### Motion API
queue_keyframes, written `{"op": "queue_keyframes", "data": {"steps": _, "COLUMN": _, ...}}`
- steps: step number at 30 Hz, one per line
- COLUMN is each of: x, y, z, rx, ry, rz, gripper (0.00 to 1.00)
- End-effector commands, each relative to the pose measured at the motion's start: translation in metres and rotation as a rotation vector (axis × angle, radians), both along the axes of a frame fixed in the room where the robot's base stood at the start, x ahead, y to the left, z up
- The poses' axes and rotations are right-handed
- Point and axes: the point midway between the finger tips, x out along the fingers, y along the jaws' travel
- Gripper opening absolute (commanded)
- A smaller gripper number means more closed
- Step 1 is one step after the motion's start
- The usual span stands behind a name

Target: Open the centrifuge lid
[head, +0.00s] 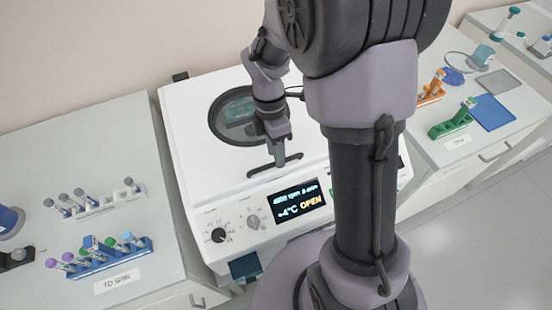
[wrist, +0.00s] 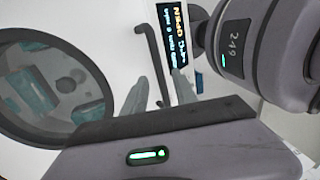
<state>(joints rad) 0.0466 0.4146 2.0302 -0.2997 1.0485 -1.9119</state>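The white centrifuge (head: 190,150) stands on the bench in the head view. Its lid (head: 196,172) lies flat and down, with a round dark window (head: 222,128). A dark bar handle (head: 262,170) sits near the lid's front edge. My gripper (head: 280,155) is low over the handle. In the wrist view, my gripper's fingers (wrist: 160,88) are apart, one on either side of the handle (wrist: 153,55) near one end. I cannot tell whether they touch it. The display (head: 299,202) below the lid reads "+4°C OPEN".
A left bench (head: 75,145) holds a white rack (head: 110,203) and a blue rack (head: 118,262) of tubes by a "TO SPIN" label (head: 118,281). On the right are a green rack (head: 450,126), an orange rack (head: 430,96) and a blue mat (head: 492,112). The wall is close behind.

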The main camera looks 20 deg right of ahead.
Motion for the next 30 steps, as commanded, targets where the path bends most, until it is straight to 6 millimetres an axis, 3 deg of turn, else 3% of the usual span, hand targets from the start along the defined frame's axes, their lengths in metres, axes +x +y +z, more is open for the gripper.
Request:
{"op": "queue_keyframes", "data": {"steps": 3, "x": -0.0023, "y": -0.0002, "z": -0.0122, "rx": 0.0, "ry": -0.001, "rz": 0.0, "gripper": 0.34}}
{"op": "queue_keyframes", "data": {"steps": 12, "x": -0.0029, "y": -0.0002, "z": -0.0145, "rx": 0.0, "ry": -0.001, "rz": 0.0, "gripper": 0.34}}
{"op": "queue_keyframes", "data": {"steps": 13, "x": -0.003, "y": -0.0002, "z": -0.0145, "rx": 0.0, "ry": -0.001, "rz": 0.0, "gripper": 0.32}}
{"op": "queue_keyframes", "data": {"steps": 18, "x": -0.003, "y": -0.0002, "z": -0.0144, "rx": 0.0, "ry": -0.001, "rz": 0.0, "gripper": 0.0}}
{"op": "queue_keyframes", "data": {"steps": 30, "x": -0.003, "y": -0.0002, "z": -0.0143, "rx": 0.0, "ry": -0.001, "rz": 0.0, "gripper": 0.0}}
